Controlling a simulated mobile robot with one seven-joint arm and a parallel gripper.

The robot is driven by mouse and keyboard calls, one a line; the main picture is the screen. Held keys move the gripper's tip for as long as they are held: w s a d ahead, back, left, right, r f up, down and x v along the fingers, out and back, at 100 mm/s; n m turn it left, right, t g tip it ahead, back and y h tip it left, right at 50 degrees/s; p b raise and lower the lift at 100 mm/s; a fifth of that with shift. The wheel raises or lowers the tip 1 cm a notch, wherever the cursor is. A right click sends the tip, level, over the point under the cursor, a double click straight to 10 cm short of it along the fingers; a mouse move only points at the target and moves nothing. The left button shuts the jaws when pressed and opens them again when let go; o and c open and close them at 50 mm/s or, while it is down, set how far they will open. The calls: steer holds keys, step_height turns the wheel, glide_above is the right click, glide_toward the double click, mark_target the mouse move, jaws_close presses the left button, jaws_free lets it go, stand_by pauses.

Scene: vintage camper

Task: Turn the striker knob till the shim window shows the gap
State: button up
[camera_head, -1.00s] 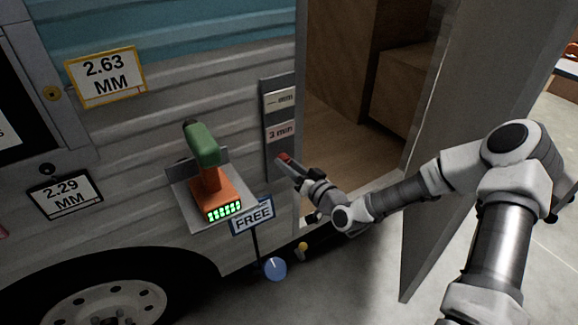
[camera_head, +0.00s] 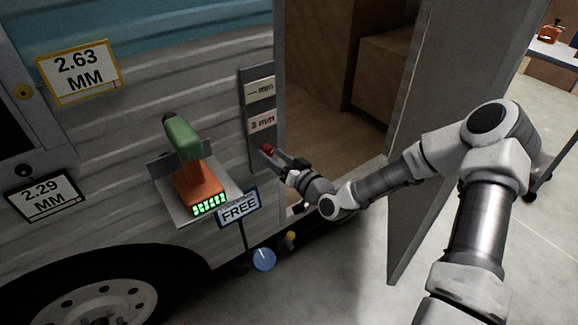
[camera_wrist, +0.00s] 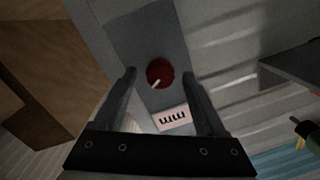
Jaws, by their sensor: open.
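The striker knob is a round red knob with a pale pointer line, in the middle of the wrist view (camera_wrist: 160,73), and small in the head view (camera_head: 267,150). It sits low on a grey plate (camera_head: 246,82) beside the camper's doorway. On the plate, an upper label (camera_head: 260,91) reads "— mm" and a lower one (camera_head: 262,122) reads "3 mm". My gripper (camera_wrist: 159,75) is open, with a fingertip on each side of the knob and gaps showing on both sides. I cannot tell how far the tips reach along the knob. The "mm" label (camera_wrist: 172,118) shows between the fingers.
A shelf (camera_head: 152,184) holding a green and orange tool (camera_head: 186,150) juts out left of the plate, with a "FREE" sign (camera_head: 238,207) below. Cards read 2.63 MM (camera_head: 79,70) and 2.29 MM (camera_head: 45,194). The open door (camera_head: 425,170) stands behind my arm.

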steer(key=p+v, duration=0.3)
steer(key=v, duration=1.4)
